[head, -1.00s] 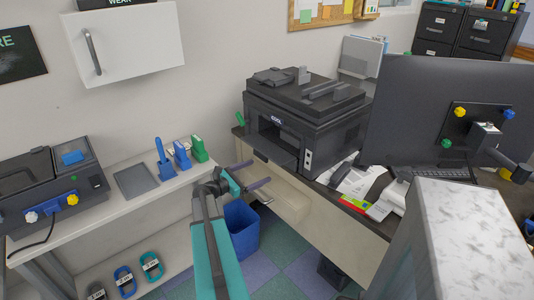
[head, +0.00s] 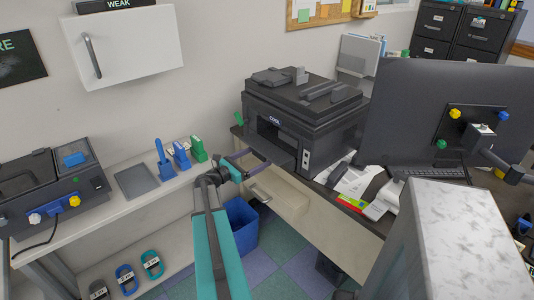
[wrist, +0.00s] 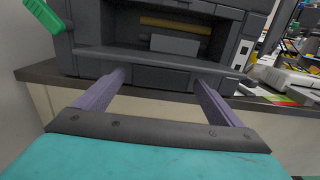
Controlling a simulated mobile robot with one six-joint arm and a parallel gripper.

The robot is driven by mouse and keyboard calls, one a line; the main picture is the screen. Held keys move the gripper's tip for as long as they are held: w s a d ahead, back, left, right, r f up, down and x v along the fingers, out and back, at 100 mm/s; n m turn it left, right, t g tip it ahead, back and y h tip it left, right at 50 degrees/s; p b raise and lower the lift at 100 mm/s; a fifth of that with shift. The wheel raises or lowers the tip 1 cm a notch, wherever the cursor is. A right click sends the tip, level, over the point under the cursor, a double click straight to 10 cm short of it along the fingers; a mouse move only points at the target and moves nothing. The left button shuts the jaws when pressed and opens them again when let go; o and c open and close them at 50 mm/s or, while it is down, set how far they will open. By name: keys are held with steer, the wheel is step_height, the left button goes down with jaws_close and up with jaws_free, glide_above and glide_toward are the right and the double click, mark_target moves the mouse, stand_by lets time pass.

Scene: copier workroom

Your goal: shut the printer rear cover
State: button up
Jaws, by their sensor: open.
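The black printer (head: 318,112) stands on the desk, its opening facing my arm. Its cover (head: 271,147) hangs out, lowered, as a dark flap below the opening; in the wrist view the flap (wrist: 150,59) juts out toward me. Inside the opening are a yellowish bar (wrist: 175,23) and a grey block. My gripper (head: 254,157) is open and empty, just in front of the flap. In the wrist view its two purple fingers (wrist: 158,82) are spread wide and reach toward the flap's near edge. I cannot tell whether they touch it.
A green lever (wrist: 42,14) sticks out at the printer's left. A desk drawer front (head: 280,192) with a handle lies below the gripper. A phone (head: 375,186) and papers lie right of the printer. A blue bin (head: 242,226) stands on the floor. A large monitor (head: 425,110) stands at right.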

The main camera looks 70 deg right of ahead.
steer(key=p+x, duration=0.1)
steer(key=x, duration=0.5)
steer(key=c, duration=1.5)
